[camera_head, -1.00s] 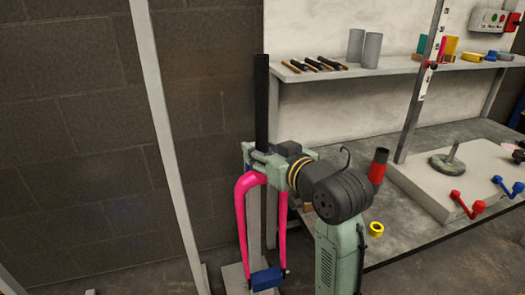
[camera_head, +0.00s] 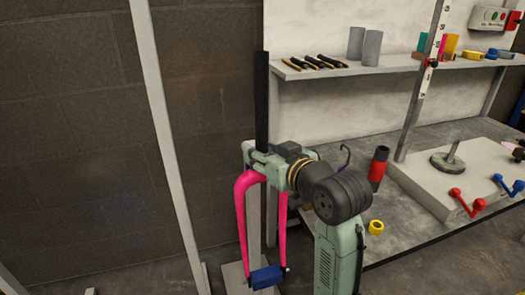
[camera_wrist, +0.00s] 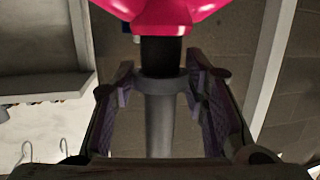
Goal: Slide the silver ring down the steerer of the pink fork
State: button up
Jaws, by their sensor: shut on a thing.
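The pink fork (camera_head: 241,215) stands upright at centre-left in the head view, its black steerer (camera_head: 262,100) rising from the crown. In the wrist view the pink crown (camera_wrist: 165,14) is at the top edge, with a short dark length of steerer below it. The silver ring (camera_wrist: 163,84) sits around the steerer, apart from the crown by that dark length. My gripper (camera_wrist: 163,92) is shut on the ring, one finger on each side. In the head view my gripper (camera_head: 264,160) surrounds the steerer just above the crown and hides the ring.
A blue block (camera_head: 266,278) sits between the fork's lower ends. A white post (camera_head: 165,140) stands to the left. The workbench (camera_head: 400,230) at right carries a red and black cylinder (camera_head: 378,166) and a yellow ring (camera_head: 376,227). A shelf (camera_head: 300,73) is behind.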

jog(key=shift+f+b, duration=0.35)
jog(key=shift+f, duration=0.2)
dwell(1.1)
jog(key=o, duration=1.1)
